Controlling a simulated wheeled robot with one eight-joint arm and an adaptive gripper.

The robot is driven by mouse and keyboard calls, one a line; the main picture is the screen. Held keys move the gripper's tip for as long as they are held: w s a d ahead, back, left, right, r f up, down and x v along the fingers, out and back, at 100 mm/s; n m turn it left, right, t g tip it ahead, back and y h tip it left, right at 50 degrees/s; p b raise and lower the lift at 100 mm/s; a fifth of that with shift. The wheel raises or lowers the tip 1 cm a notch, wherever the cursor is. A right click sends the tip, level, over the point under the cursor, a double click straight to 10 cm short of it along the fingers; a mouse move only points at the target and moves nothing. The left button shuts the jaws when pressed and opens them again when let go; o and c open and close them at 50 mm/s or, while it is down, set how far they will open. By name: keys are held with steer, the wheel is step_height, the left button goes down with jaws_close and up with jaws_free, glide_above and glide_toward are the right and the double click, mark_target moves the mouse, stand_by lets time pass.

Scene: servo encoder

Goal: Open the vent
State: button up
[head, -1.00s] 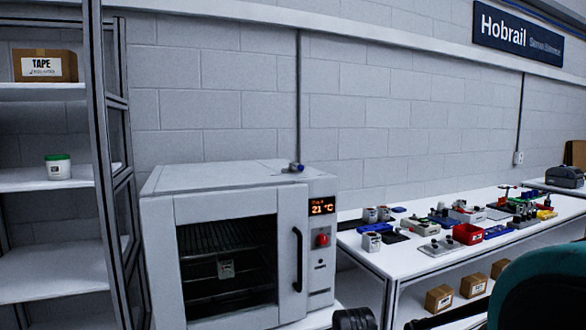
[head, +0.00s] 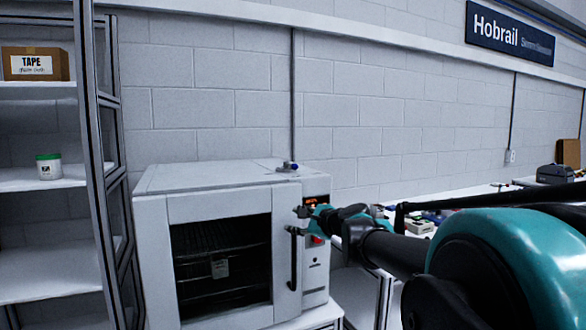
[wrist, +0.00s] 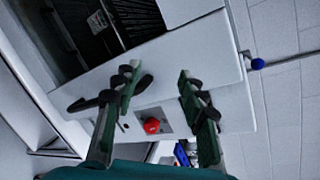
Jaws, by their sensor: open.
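The white oven (head: 150,215) stands left of centre in the head view with its glazed door closed. A small blue-ended fitting (head: 288,166), which looks like the vent control, sits on its roof near the right front. It also shows as a blue knob (wrist: 257,63) right of the fingers in the wrist view. My gripper (head: 304,212) is open and empty in front of the oven's control panel, below the fitting and apart from it. In the wrist view my gripper (wrist: 158,80) has its two fingers spread wide over the oven front.
The black door handle (head: 294,258) is just below my gripper. A red button (wrist: 151,125) shows between the fingers in the wrist view. A shelf rack (head: 92,180) stands at the left. A cluttered bench is at the right, partly hidden by my arm. The wall is behind the oven.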

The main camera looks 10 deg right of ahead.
mark_target(296, 167)
steer(key=w+d+r+m+t+h, duration=0.1)
steer(key=w+d+r+m+t, duration=0.15)
steer(key=r+m, duration=0.35)
steer(key=w+d+r+m+t+h, duration=0.1)
steer(key=w+d+r+m+t, duration=0.1)
steer(key=d+r+m, duration=0.35)
steer(key=shift+n+g, duration=0.25)
steer(key=shift+n, duration=0.4)
steer(key=x, duration=0.6)
steer(key=a+r+x, duration=0.1)
steer(key=x, duration=1)
steer(key=shift+w+a+r, duration=0.15)
steer(key=shift+a+r, duration=0.1)
jaws_close()
